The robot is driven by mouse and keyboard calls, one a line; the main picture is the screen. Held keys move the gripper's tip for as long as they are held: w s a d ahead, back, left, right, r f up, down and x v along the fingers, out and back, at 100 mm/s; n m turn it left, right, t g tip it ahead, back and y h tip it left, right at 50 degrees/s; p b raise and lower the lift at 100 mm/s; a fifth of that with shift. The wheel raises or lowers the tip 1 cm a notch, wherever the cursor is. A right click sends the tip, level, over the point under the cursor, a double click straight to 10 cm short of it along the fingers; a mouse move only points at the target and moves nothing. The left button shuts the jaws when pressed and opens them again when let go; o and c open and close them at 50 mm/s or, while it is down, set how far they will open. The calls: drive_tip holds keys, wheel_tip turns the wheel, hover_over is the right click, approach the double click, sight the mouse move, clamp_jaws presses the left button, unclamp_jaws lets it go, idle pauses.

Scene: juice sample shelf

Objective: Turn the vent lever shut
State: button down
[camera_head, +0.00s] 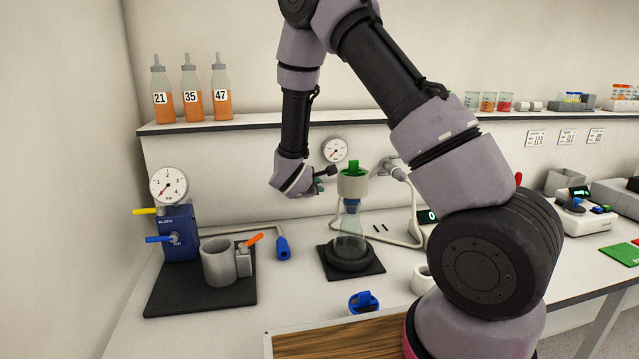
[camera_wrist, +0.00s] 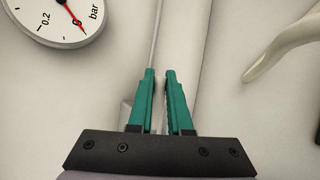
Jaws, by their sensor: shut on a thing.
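My gripper (camera_head: 319,184) is near the back wall, left of the green-topped funnel (camera_head: 352,187). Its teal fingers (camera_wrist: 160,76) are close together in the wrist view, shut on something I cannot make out. On the blue pump box (camera_head: 181,222) at the left are a yellow lever (camera_head: 145,211) and a blue lever (camera_head: 159,239). An orange lever (camera_head: 254,239) slants up from a small grey valve beside a grey cup (camera_head: 217,262). No label tells me which one is the vent lever. My gripper is well apart from all three.
A wall gauge (camera_head: 335,150) is close to my gripper; it also shows in the wrist view (camera_wrist: 57,16). The funnel stands on a flask (camera_head: 350,243) on a dark mat. A pale hose (camera_head: 404,198) runs behind it. Three orange bottles (camera_head: 191,104) stand on the shelf.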

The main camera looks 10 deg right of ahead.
drive_tip(key=shift+f+m+y, duration=0.3)
idle(0.5)
drive_tip(key=c, duration=0.8)
unclamp_jaws()
drive_tip(key=shift+c, duration=0.2)
wheel_tip(320, 180, up, 10)
drive_tip(key=shift+f, duration=0.1)
